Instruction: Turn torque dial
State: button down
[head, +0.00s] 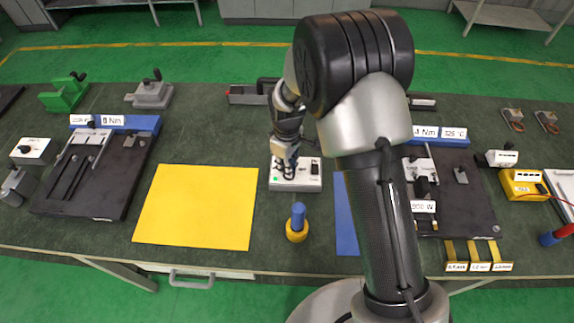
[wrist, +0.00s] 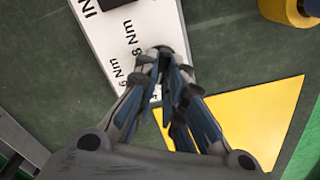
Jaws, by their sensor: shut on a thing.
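The white control box (head: 306,184) stands on the green bench in the middle of the head view, with a small green light and a dark switch on its top. In the wrist view the white box top (wrist: 112,45) carries printed torque marks, with 8 Nm and 6 Nm legible. My gripper (head: 286,172) is over the left part of the box in the head view. In the wrist view my gripper (wrist: 163,60) has its fingertips close together at the printed marks, shut on the torque dial. The dial is mostly hidden by the fingers, so its setting cannot be read.
A yellow mat (head: 195,207) lies left of the box and a blue mat (head: 346,215) lies to its right, partly behind my arm. A yellow-and-blue tool (head: 297,225) stands in front. Black fixture plates (head: 110,185) lie farther out.

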jog(key=c, duration=1.7)
grip_release()
jog(key=shift+r, duration=0.1)
notch_tip(320, 180, up, 12)
jog(key=shift+f, duration=0.1)
jog(key=s+d+r+m+t, duration=0.1)
jog(key=s+d+r+m, duration=0.3)
jog(key=r, duration=0.5)
jog(key=s+d+r+m+t, duration=0.1)
jog(key=s+d+r+m, duration=0.1)
jog(key=s, duration=0.5)
jog(key=s+d+r+m+t, duration=0.1)
jog(key=s+d+r+m, duration=0.2)
jog(key=s+d, duration=0.2)
jog(key=s+d+r+m+t, duration=0.1)
jog(key=s+d, duration=0.3)
jog(key=s, duration=0.6)
jog(key=shift+r+m+t, duration=0.3)
jog(key=shift+r+m, duration=0.5)
jog(key=shift+m, duration=0.1)
